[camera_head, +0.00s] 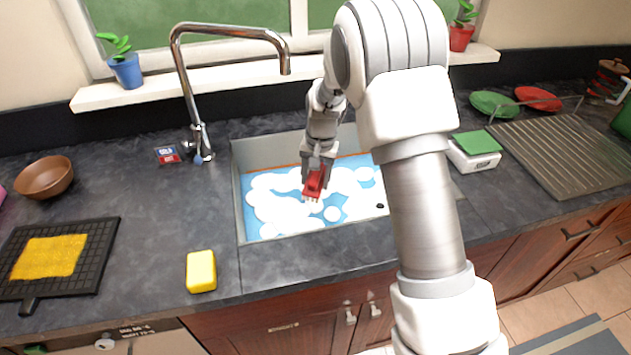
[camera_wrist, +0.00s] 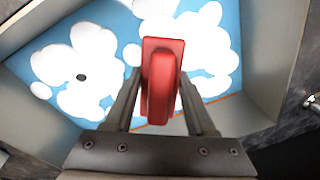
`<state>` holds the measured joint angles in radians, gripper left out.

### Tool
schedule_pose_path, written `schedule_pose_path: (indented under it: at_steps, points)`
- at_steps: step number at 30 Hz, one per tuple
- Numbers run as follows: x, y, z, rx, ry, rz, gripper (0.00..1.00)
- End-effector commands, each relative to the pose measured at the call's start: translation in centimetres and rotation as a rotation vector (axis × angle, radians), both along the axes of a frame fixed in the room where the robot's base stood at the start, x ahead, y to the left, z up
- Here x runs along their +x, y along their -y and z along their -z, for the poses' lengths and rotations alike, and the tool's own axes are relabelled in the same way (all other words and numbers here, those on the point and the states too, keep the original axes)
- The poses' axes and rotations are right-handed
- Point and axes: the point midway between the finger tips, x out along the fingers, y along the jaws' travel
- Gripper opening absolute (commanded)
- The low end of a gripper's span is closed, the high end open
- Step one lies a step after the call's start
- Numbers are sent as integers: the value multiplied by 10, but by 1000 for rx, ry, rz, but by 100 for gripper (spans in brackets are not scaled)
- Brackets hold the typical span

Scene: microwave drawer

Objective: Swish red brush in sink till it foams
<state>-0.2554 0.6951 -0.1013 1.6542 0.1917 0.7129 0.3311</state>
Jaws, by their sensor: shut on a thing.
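The sink (camera_head: 240,190) is set in the dark counter and holds blue water with many white foam patches (camera_head: 275,207). My gripper (camera_head: 316,172) reaches down into the sink area and is shut on the red brush (camera_head: 314,185). The brush's pale bristles point down toward the foamy water; I cannot tell whether they touch it. In the wrist view the red brush (camera_wrist: 162,75) sits between the two dark fingers of my gripper (camera_wrist: 160,105), with foam (camera_wrist: 75,70) and blue water behind it. My arm hides the sink's right part in the head view.
A curved metal faucet (camera_head: 190,90) stands behind the sink. A yellow sponge (camera_head: 201,271) lies at front left, near a black rack with a yellow cloth (camera_head: 48,257). A brown bowl (camera_head: 45,177) is far left. A white box with a green pad (camera_head: 476,145) and a drainboard (camera_head: 560,150) are right.

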Motion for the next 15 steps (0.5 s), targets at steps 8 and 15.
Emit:
schedule_pose_path:
  at_steps: [8, 15]
  points:
    - [0, 0, -39, 1, 1, 0, 11]
    - [0, 0, -68, 1, 1, 1, 11]
